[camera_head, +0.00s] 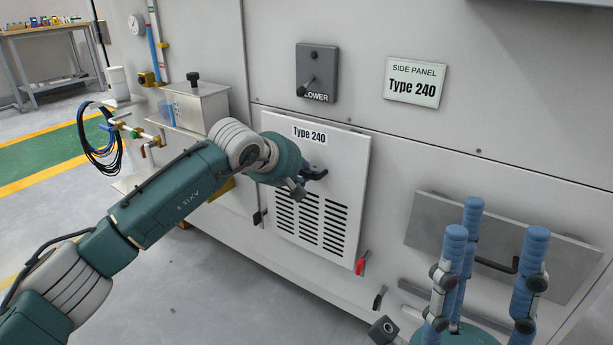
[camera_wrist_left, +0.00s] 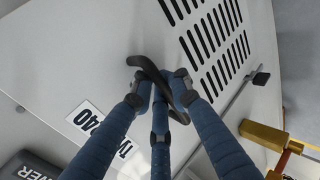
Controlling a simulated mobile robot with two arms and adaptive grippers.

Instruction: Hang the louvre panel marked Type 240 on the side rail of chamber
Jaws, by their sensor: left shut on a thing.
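The white louvre panel (camera_head: 347,185), marked Type 240, stands against the chamber's side wall, with slots in its lower half. It also shows in the left wrist view (camera_wrist_left: 120,50). My left gripper (camera_head: 312,173) is at the panel's black handle (camera_head: 318,168). In the left wrist view its blue fingers (camera_wrist_left: 165,92) close around the handle (camera_wrist_left: 147,68). My left gripper hides part of the panel. Whether the panel's top edge sits on a rail is hard to tell. My right gripper (camera_head: 492,228) has its blue fingers apart, empty, at lower right.
A "Side panel Type 240" sign (camera_head: 415,82) and a grey LOWER switch box (camera_head: 317,73) are above. A red-handled latch (camera_head: 361,264) and a black latch (camera_head: 380,297) are low on the wall. A grey panel (camera_head: 440,213) is behind my right gripper. A steel box (camera_head: 197,105) stands left.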

